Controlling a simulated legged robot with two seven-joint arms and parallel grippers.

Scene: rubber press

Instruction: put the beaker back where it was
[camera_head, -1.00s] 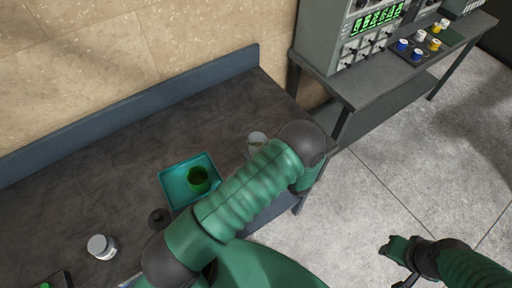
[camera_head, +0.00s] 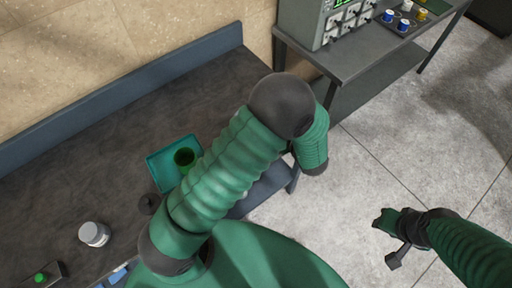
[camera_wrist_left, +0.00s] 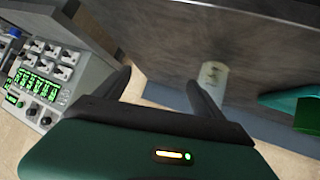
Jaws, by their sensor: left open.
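The beaker, a pale clear cylinder (camera_wrist_left: 212,76), stands on the dark bench top near its raised blue edge in the left wrist view. In the head view my left arm hides it. My left gripper (camera_wrist_left: 157,76) is open and empty; its right finger is close to the beaker, and the beaker is outside the gap between the fingers. I cannot tell if they touch. In the head view the left gripper is hidden behind my arm. My right gripper (camera_head: 393,240) is over the floor at the right, away from the bench; its jaw state is unclear.
A teal tray (camera_head: 160,172) holds a green container (camera_head: 185,158). A white jar (camera_head: 94,234) and a small black object (camera_head: 149,204) stand on the bench (camera_head: 60,190). A grey instrument (camera_head: 305,22) stands on a side table (camera_head: 352,62). The bench's back left is clear.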

